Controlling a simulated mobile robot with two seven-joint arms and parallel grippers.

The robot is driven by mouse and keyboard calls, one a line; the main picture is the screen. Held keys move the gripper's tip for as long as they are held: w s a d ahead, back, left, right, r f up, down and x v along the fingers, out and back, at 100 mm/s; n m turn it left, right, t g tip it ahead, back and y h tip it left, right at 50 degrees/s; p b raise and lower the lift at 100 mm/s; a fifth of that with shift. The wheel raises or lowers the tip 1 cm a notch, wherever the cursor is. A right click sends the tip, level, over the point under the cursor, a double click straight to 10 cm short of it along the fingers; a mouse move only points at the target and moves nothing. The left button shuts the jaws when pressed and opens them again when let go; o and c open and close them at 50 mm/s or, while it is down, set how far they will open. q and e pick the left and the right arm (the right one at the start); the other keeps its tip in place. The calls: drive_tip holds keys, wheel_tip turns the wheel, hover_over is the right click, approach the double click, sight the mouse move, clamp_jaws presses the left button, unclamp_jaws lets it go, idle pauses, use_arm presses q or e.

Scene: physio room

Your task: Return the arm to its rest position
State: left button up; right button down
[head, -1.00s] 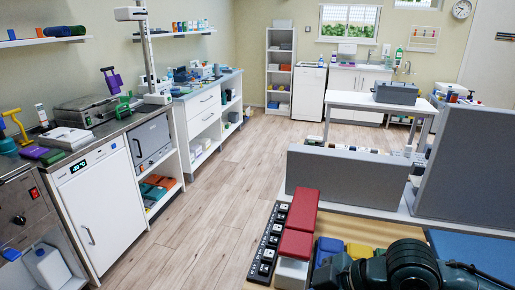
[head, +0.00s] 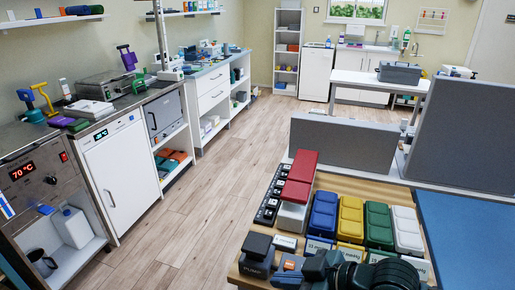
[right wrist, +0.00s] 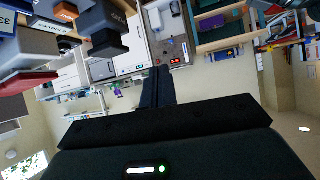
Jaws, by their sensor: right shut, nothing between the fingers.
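My right gripper (head: 318,266) shows at the bottom of the head view, low over the near end of the wooden table (head: 240,270). In the right wrist view its two dark fingers (right wrist: 157,88) lie together, shut with nothing between them. The right wrist view is turned over, with the room upside down. My dark right arm (head: 375,275) partly hides the table's near edge. My left gripper is in neither view.
Blue, yellow, green and white blocks (head: 352,220) stand on the table close beyond my arm. A red-topped stack (head: 297,180) and a dark block (head: 257,252) stand left of them. Grey partitions (head: 343,142) rise behind. Wooden floor (head: 190,215) is open at left.

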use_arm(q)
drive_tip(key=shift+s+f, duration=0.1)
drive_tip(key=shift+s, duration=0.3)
use_arm(e)
drive_tip(key=s+d+f+m+t+h, duration=0.2)
drive_tip(key=s+d+f+m+h, duration=0.1)
drive_tip(key=f, duration=0.6)
drive_tip(key=s+d+f+m+t+h, duration=0.3)
drive_tip(key=s+d+f+m+h, duration=0.1)
drive_tip(key=f, duration=0.5)
drive_tip(key=shift+s+d+f+m, duration=0.2)
drive_tip(key=shift+s+d+m, duration=0.75)
drive_tip(key=shift+d, duration=0.2)
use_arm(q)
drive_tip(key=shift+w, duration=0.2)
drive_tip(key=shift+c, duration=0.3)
